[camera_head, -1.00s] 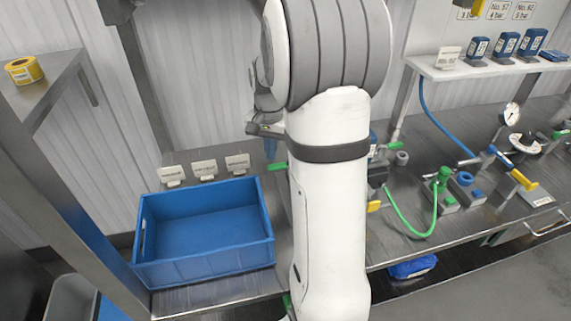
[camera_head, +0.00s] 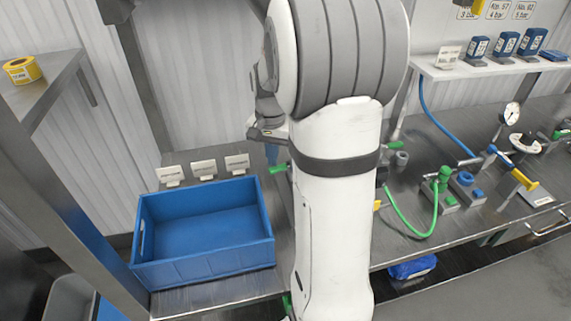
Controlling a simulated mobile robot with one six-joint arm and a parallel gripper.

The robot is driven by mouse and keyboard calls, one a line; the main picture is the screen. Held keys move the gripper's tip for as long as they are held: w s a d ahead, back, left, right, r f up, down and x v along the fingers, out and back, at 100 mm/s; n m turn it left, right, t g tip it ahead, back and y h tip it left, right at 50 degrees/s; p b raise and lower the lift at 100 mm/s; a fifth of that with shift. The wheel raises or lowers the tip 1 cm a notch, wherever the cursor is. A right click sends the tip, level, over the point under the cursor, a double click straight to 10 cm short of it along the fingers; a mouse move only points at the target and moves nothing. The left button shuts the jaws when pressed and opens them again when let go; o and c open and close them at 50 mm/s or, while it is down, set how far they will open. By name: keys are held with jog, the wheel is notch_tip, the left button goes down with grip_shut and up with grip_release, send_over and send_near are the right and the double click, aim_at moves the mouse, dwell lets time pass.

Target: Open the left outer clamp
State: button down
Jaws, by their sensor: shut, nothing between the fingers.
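A green clamp handle (camera_head: 279,168) shows just left of my arm, on the steel bench behind the blue crate. It looks like the left outer clamp; its body is mostly hidden behind my arm. Another green handle (camera_head: 394,145) shows right of my arm. My gripper (camera_head: 262,134) shows small and dark at the far end of the arm, above and slightly left of the left green handle. It is shut and empty. I cannot tell whether it touches anything.
An empty blue crate (camera_head: 203,262) stands at the left with several white label cards (camera_head: 204,168) behind it. Right of my arm are a green hose (camera_head: 410,230), blue-topped fittings (camera_head: 465,180), a yellow-handled valve (camera_head: 525,181) and a pressure gauge (camera_head: 511,113).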

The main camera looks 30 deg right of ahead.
jog(key=shift+s, duration=0.1)
jog(key=shift+s+a, duration=0.15)
jog(key=shift+s, duration=0.35)
jog(key=shift+s+a, duration=0.15)
jog(key=shift+s, duration=0.35)
jog(key=shift+s+d+b, duration=0.2)
jog(key=shift+s+b, duration=0.2)
jog(key=shift+s, duration=0.7)
